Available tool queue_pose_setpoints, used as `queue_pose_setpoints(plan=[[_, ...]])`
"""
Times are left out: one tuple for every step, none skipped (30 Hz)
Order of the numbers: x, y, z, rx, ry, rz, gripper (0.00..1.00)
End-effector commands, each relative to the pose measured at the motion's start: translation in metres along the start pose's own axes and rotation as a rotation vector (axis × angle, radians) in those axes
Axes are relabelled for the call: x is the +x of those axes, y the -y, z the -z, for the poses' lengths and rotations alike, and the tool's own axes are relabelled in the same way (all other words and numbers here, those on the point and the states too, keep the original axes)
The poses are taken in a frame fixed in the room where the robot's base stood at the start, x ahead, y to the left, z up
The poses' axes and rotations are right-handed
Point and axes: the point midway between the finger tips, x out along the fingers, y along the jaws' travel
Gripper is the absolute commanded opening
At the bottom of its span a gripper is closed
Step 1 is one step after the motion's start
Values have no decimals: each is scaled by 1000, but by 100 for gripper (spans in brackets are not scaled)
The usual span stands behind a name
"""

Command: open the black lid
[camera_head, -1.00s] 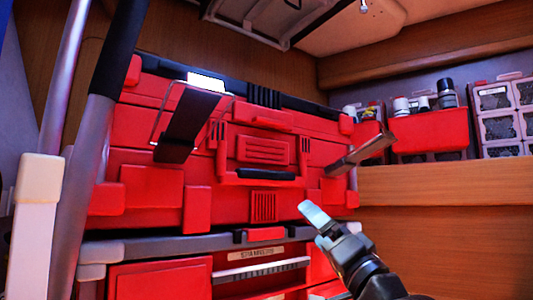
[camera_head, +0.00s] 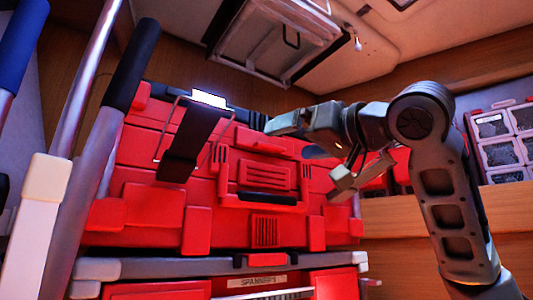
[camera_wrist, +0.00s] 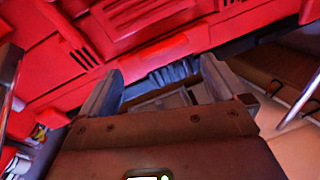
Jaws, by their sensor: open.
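A red toolbox (camera_head: 160,150) stands against the back wall. Its black lid (camera_head: 258,119) shows as a dark strip along the top edge, partly hidden by my arm. My gripper (camera_head: 284,122) is at the toolbox's upper right, level with this strip. In the wrist view, my gripper (camera_wrist: 160,78) has its fingers apart, with a dark ribbed part (camera_wrist: 174,74) of the black lid seen between them. Whether the fingers touch it I cannot tell. A dark flap-like latch (camera_head: 190,140) hangs on the left front.
Blue- and black-ended poles (camera_head: 98,140) stand close at the left. A hanging frame (camera_head: 275,40) is above the toolbox. Clear drawers (camera_head: 503,145) sit on a wooden ledge (camera_head: 495,215) at the right. A lower grey-rimmed unit (camera_head: 160,268) is beneath.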

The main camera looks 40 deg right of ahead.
Motion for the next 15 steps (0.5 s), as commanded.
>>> queue_pose_setpoints(plan=[[-6,5,2,-49,20,-29,98],[-8,7,2,-72,35,-48,98],[-12,10,3,-101,54,-70,98],[-14,12,3,-121,67,-87,98],[-16,14,4,-138,78,-103,98],[-19,15,4,-158,89,-121,98],[-20,16,5,-170,97,-132,98],[-22,17,5,-179,104,-142,98],[-23,18,5,-189,111,-152,98],[-24,18,6,-195,114,-158,98],[-24,18,6,-199,117,-162,98],[-23,18,5,-201,121,-166,98],[-21,18,5,-202,122,-168,98],[-19,17,5,-203,123,-168,98],[-15,17,5,-202,124,-168,98]])
